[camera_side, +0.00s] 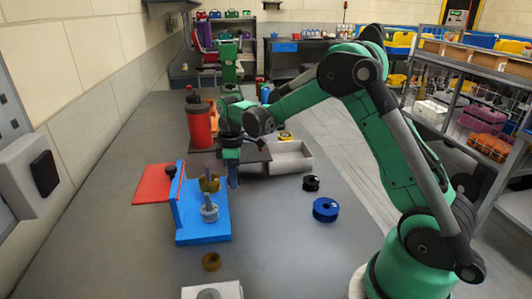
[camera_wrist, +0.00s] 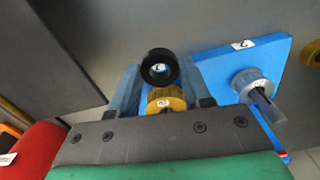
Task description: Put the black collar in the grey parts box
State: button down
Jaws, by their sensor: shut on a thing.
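My gripper (camera_side: 233,184) is shut and points down, just right of the blue fixture. In the wrist view a black collar (camera_wrist: 147,70) shows between the fingertips, its hole facing the camera. In the side view the near finger hides most of it. The grey parts box (camera_side: 306,166) stands behind and to the right of my gripper, its inside pale and apparently empty. A second black ring (camera_side: 311,183) lies on the table in front of the box.
The blue fixture (camera_side: 205,234) carries a brass collar (camera_side: 209,183) and a grey collar (camera_side: 209,214) on pegs, close beside my gripper. A red cylinder (camera_side: 199,127) stands behind. A blue ring (camera_side: 326,209) and another brass ring (camera_side: 211,261) lie on the table.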

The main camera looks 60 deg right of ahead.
notch_tip(320, 180, up, 15)
jog(key=m, duration=0.4)
send_near(287, 154)
jog(key=s+a+r, duration=0.2)
jog(key=a, duration=0.3)
jog(key=shift+m, duration=0.3)
jog(key=f, duration=0.6)
jog(key=d+f, duration=0.1)
jog(key=f, duration=0.2)
jog(key=shift+s, duration=0.15)
jog(key=shift+c, duration=2)
grip_release()
jog(key=shift+f, duration=0.1)
